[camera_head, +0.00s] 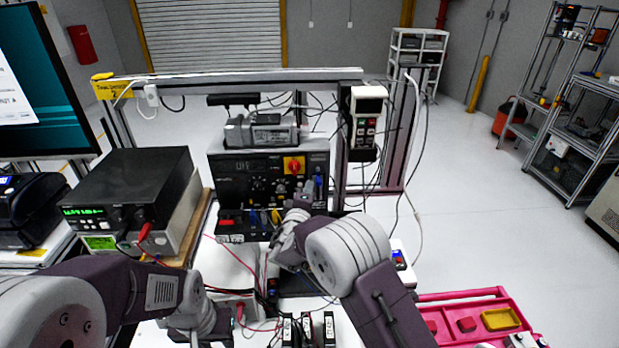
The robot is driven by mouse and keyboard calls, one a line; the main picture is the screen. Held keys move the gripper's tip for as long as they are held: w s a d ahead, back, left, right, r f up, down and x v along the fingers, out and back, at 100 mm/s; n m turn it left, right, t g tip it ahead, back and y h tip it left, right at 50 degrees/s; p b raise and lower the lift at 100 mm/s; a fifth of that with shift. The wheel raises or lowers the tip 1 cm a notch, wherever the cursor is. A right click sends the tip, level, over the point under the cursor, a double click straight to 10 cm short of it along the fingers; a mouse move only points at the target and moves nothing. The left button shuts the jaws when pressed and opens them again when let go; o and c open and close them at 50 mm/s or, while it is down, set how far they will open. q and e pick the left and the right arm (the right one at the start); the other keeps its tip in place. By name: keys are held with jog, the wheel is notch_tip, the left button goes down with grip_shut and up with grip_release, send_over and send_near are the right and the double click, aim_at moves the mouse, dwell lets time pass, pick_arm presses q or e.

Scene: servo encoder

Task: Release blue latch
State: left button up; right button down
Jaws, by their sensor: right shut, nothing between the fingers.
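The black test unit (225,165) stands on the bench in the middle, with a red and yellow rotary switch (293,165) on its front. A small blue part (308,187) shows low on the right of its front; I cannot tell for sure if it is the latch. My right gripper (298,206) is shut and empty, close to the unit's lower right front, just below the blue part. Contact cannot be made out. My left arm's wrist (195,315) is low at the bottom left, and its fingers cannot be made out.
A black power supply (130,185) stands left of the unit. Red and black cables (232,252) lie loose in front. A handheld pendant (364,118) hangs on the frame's right post. A pink tray (460,297) is at the bottom right. Several black modules (308,328) stand at the front.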

pick_arm(q)
jog(key=shift+r, duration=0.6)
pick_arm(e)
jog(key=shift+x, duration=0.9)
pick_arm(q)
jog(key=shift+f, duration=0.1)
